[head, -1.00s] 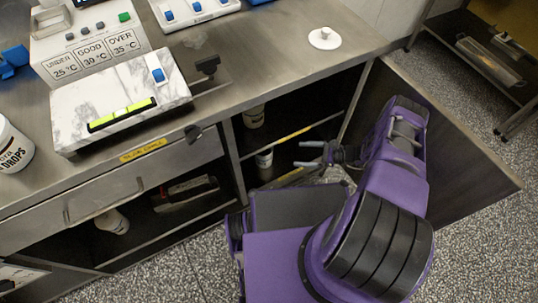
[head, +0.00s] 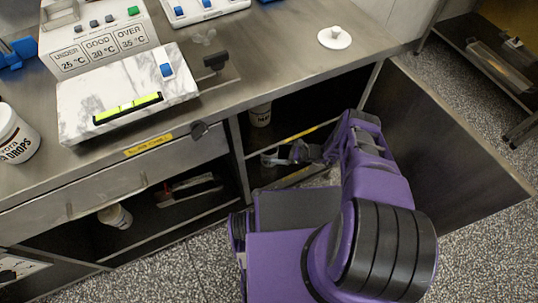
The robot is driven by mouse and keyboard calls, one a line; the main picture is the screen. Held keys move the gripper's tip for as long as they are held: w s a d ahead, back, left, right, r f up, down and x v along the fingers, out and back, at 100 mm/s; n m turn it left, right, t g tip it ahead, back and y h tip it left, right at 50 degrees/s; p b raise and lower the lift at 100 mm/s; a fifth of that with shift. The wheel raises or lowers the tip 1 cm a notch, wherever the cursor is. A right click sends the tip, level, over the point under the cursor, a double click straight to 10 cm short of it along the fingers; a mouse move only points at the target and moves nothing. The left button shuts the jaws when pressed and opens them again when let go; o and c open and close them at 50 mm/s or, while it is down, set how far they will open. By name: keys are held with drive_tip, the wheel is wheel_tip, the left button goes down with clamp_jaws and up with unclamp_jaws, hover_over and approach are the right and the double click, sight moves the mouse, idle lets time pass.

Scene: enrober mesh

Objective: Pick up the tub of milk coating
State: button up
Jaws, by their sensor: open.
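My gripper (head: 270,159) is inside the open cabinet, on the lower-shelf side, with its fingers pointing left. It is open. The tub that stood at this spot is now mostly or wholly hidden by the fingers, and I cannot tell whether they touch or surround it. Another white tub (head: 260,115) with dark print stands upright on the upper shelf. A further tub (head: 115,217) sits in the lower left compartment, and a large tub marked DROPS (head: 15,136) is on the counter. None of the labels can be read as milk coating.
The cabinet door (head: 445,135) stands wide open right of my arm. The shelf edge (head: 305,133) with a yellow strip lies just above my gripper. The steel counter (head: 290,62) overhangs it, carrying a marble slab (head: 125,85) and a white disc (head: 334,38).

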drive_tip(key=shift+x, duration=1.15)
clamp_jaws()
drive_tip(key=shift+w+r, duration=0.1)
drive_tip(key=shift+r, duration=0.05)
